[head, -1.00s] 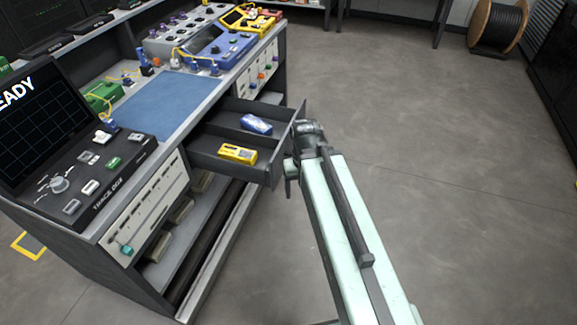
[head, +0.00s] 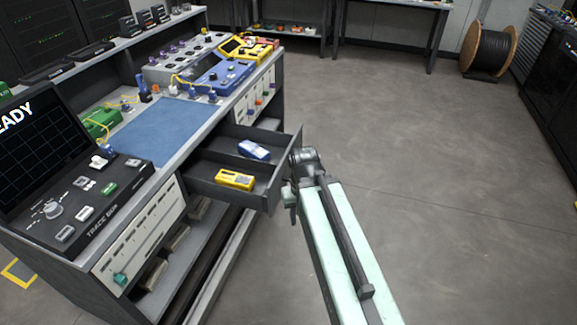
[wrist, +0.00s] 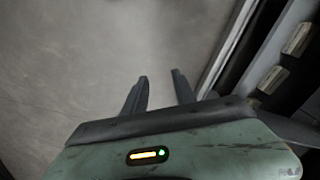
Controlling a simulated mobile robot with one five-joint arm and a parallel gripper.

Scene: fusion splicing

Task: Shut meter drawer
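The meter drawer (head: 226,191) is pulled out from the workbench, dark grey with a divider. A yellow meter (head: 235,179) lies in its near compartment and a blue meter (head: 254,149) in its far one. My gripper (head: 290,205) is at the outer side of the drawer's front panel, pointing down; whether it touches the panel cannot be told. Its tips are hard to make out in the head view. In the wrist view, the two fingers of my gripper (wrist: 160,76) stand apart over bare floor with nothing between them.
The workbench (head: 215,118) holds a trace unit with a screen (head: 38,150), a blue mat (head: 165,130) and several instruments. Below the drawer is an open shelf (head: 182,258). The floor to the right is clear; a cable reel (head: 488,50) stands far back.

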